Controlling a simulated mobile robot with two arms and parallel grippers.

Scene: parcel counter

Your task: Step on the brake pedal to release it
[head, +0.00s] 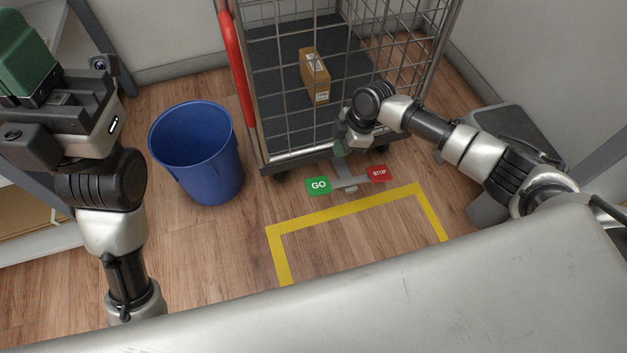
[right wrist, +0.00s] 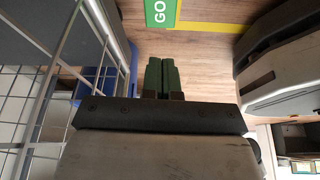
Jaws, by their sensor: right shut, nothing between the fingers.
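The brake pedal is a grey crossbar (head: 349,184) low at the front of the wire cart (head: 283,158). It has a green GO plate (head: 318,185) at its left end and a red STOP plate (head: 378,173) at its right end. The GO plate also shows at the top edge of the right wrist view (right wrist: 162,12), beyond my fingertips. My right gripper (head: 339,149) points down by the cart's front edge, just behind the pedal, with its green fingers shut and empty. I cannot tell whether it touches the pedal. My left gripper (head: 22,48) is raised at the upper left, away from the cart.
A blue bin (head: 205,185) stands left of the cart, near its red handle (head: 236,70). A brown parcel (head: 315,75) is inside the cart. Yellow tape (head: 345,212) marks the floor in front. A grey object (head: 510,130) stands at the right wall.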

